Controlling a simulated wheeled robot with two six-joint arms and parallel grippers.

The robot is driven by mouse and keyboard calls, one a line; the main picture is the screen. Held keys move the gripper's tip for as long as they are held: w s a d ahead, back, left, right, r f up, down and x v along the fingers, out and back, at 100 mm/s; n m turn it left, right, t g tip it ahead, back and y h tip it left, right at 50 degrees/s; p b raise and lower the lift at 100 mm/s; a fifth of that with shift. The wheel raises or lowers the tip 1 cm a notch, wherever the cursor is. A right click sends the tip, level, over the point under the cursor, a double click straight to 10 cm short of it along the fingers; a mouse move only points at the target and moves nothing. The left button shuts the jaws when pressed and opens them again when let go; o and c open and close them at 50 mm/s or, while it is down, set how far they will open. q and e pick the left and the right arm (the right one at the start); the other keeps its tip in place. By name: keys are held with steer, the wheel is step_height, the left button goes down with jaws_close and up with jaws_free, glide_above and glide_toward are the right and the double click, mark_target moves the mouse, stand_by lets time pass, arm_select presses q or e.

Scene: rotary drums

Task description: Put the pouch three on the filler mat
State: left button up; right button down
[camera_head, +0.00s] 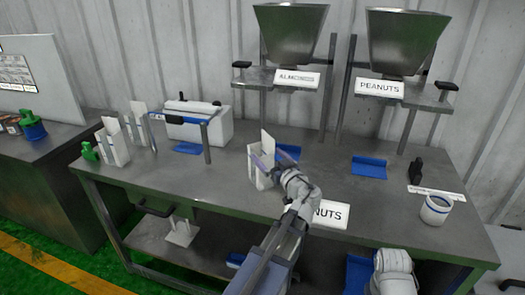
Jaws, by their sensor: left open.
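A white open-topped pouch (257,178) stands upright on the workbench near its middle, and I cannot read a number on it. My left gripper (264,160) is open, with its fingers around or right beside the pouch's upper part. The arm hides some of the bench in front. A blue mat (290,151) lies just behind and to the right of the pouch, below the almonds hopper, partly hidden by the gripper. Another blue mat (368,166) lies below the peanuts hopper. My right arm shows at the bottom right, but its gripper is not visible.
More white pouches (117,152) stand at the bench's left end. A white machine (200,127) with a blue mat (188,148) is behind. The almonds hopper (290,32) and peanuts hopper (403,40) stand overhead. A white cup (435,211) is at right.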

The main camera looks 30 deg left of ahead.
mark_target(268, 140)
arm_select(q)
steer(key=v, duration=0.6)
steer(key=shift+c, duration=0.2)
steer(key=shift+w+r, duration=0.2)
steer(key=shift+w, duration=0.1)
steer(key=shift+c, duration=0.8)
steer(key=w+r+p, duration=0.1)
steer(key=w+a+p, duration=0.1)
steer(key=w, duration=0.1)
steer(key=w+a+r+p, duration=0.1)
steer(key=shift+w+r, duration=0.3)
steer(key=c, duration=0.5)
steer(key=shift+f, duration=0.2)
steer(key=shift+c, duration=0.6)
steer(key=shift+a, duration=0.15)
steer(key=shift+c, duration=0.7)
steer(key=shift+b+x, duration=0.35)
steer(key=shift+x, duration=3.3)
